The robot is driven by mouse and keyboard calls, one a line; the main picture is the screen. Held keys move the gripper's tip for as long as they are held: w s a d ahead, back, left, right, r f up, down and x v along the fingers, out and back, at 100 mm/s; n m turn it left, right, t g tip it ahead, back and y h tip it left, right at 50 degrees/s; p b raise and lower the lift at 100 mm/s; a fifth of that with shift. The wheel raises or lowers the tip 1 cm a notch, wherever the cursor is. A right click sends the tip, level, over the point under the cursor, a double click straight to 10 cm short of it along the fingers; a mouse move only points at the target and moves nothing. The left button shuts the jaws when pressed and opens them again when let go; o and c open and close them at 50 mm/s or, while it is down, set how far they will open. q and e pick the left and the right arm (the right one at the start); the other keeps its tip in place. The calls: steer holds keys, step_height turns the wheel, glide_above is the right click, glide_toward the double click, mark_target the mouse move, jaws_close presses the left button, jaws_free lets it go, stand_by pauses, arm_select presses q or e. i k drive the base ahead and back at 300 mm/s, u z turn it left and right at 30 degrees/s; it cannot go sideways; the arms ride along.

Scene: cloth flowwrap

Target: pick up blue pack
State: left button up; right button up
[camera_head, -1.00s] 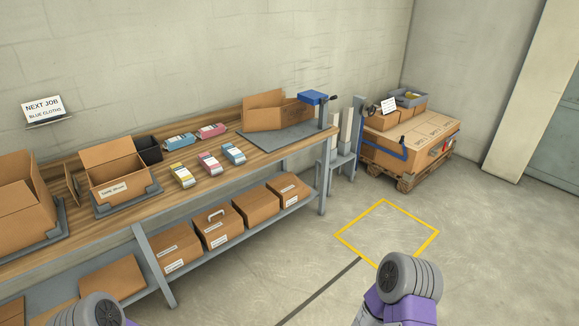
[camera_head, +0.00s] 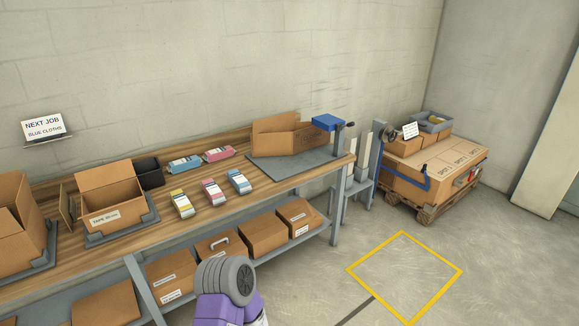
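Two blue packs lie on the wooden workbench (camera_head: 130,220). One blue pack (camera_head: 239,181) is at the right end of the front row, and another blue pack (camera_head: 184,164) lies behind, beside the black bin. A purple and grey part of my own arm shows at the bottom centre, below the bench front. Neither of my grippers' fingers shows, so nothing is seen touching the packs.
Pink packs (camera_head: 213,191) and (camera_head: 219,153) and a yellow pack (camera_head: 182,203) lie close by. A black bin (camera_head: 149,172), open cartons (camera_head: 108,194) and a grey mat (camera_head: 290,163) flank them. A yellow floor square (camera_head: 405,278) is clear.

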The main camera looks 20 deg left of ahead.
mark_target(240, 182)
steer(key=u, duration=0.05)
steer(key=i, duration=1.9)
steer(key=u, duration=1.6)
steer(key=i, duration=0.85)
steer(key=u, duration=0.85)
